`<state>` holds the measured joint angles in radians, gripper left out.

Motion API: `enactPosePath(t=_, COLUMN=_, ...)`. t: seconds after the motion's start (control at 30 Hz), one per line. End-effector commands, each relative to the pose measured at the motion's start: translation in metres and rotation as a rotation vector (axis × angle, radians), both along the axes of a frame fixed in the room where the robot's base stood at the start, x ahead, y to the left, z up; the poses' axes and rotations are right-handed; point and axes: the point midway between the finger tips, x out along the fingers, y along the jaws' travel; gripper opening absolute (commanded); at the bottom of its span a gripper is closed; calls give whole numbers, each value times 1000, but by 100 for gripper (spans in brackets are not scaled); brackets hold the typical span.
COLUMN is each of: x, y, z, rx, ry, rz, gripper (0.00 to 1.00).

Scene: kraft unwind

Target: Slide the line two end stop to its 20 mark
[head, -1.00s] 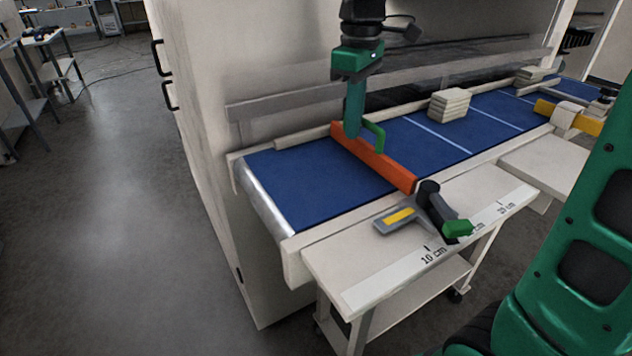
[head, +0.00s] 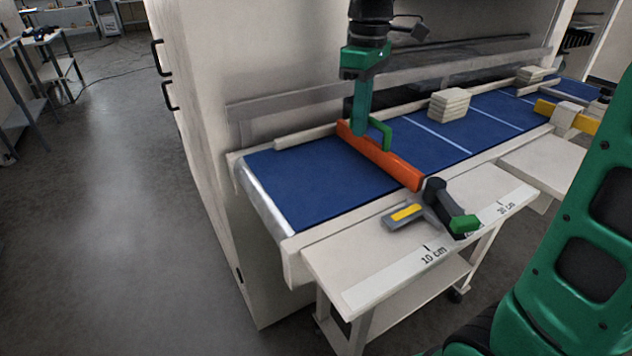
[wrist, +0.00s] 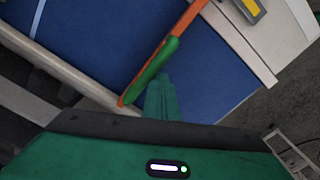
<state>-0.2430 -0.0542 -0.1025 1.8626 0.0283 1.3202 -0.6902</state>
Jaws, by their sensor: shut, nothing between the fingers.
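The scale strip (head: 395,279) shows 10 cm and 30 cm labels; the clamp covers the label between. My gripper (head: 361,128) is shut and points down at the bar's left side near its far end. In the wrist view the fingers (wrist: 160,98) are close beside the orange bar (wrist: 177,42); contact is unclear.
A stack of pale boards (head: 449,104) stands on the belt to the right, with clear belt between. A grey rail and the machine wall stand behind. The belt left of the bar is bare.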

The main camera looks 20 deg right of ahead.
Motion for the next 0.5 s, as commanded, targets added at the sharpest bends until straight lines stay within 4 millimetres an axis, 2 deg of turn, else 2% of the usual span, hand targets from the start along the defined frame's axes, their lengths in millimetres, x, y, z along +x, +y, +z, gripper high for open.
enactPosePath(t=0.5, x=2, y=-9, z=0, rx=0, ry=0, rz=-1, gripper=0)
